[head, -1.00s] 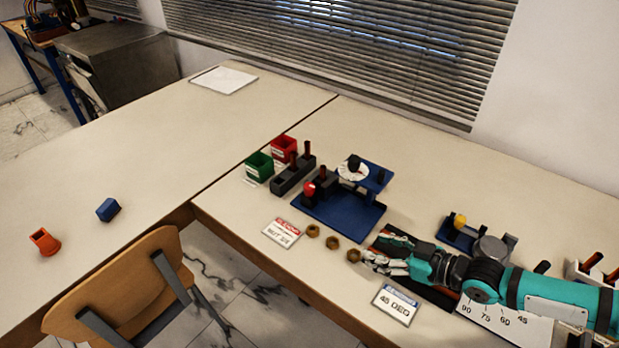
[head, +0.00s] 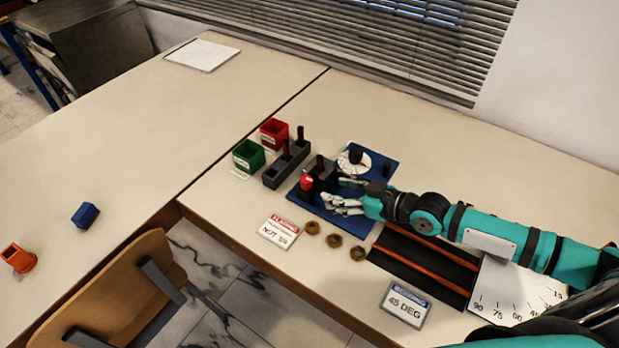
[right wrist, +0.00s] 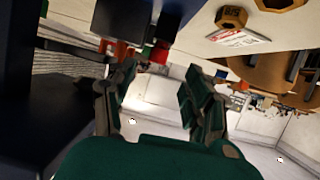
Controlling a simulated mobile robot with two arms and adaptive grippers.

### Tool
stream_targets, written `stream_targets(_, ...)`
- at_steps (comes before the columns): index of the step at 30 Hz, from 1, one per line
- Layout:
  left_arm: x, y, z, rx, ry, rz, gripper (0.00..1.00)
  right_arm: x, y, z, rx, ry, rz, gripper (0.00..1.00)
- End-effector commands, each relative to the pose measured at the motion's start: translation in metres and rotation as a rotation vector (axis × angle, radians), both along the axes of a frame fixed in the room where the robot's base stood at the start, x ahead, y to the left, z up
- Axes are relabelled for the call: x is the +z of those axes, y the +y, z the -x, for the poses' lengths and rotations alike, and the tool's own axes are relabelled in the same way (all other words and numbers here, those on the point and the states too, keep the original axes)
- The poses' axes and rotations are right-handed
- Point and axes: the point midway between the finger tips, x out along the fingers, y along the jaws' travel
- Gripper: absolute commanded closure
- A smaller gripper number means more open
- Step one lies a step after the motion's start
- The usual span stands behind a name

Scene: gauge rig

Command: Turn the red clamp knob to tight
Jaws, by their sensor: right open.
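The red clamp knob (head: 306,183) sits on a dark block at the left of the blue rig base (head: 345,218). In the right wrist view, a red shape that looks like the knob (right wrist: 159,53) lies ahead, between the lines of the fingers. My right gripper (head: 345,193) is open and empty over the blue base, just right of the knob and apart from it. Its two fingers also show spread in the right wrist view (right wrist: 160,100). Any marking for tight on the knob is too small to read. My left gripper is not in view.
A white dial (head: 351,164) with a black knob stands behind the gripper. A dark block with pegs (head: 277,175), a green bin (head: 249,155) and a red bin (head: 274,133) stand left. Several brass nuts (head: 335,240) and two signs lie in front. The back right table is clear.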

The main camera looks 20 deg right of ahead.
Motion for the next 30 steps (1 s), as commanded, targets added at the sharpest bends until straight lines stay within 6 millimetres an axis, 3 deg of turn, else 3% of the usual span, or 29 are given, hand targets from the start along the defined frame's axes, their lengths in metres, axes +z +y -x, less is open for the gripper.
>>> stream_targets(7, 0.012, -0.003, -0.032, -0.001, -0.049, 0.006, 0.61, -0.002, 0.031, -0.044, -0.001, -0.001, -0.003, 0.48)
stream_targets(12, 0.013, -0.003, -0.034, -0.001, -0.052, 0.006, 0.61, -0.013, 0.045, -0.063, 0.000, 0.000, -0.001, 0.48)
stream_targets(26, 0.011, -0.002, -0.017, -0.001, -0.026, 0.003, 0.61, -0.019, 0.052, -0.073, 0.000, 0.001, 0.001, 0.48)
stream_targets(30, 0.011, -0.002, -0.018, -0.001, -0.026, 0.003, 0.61, -0.019, 0.052, -0.073, 0.000, 0.001, 0.001, 0.63)
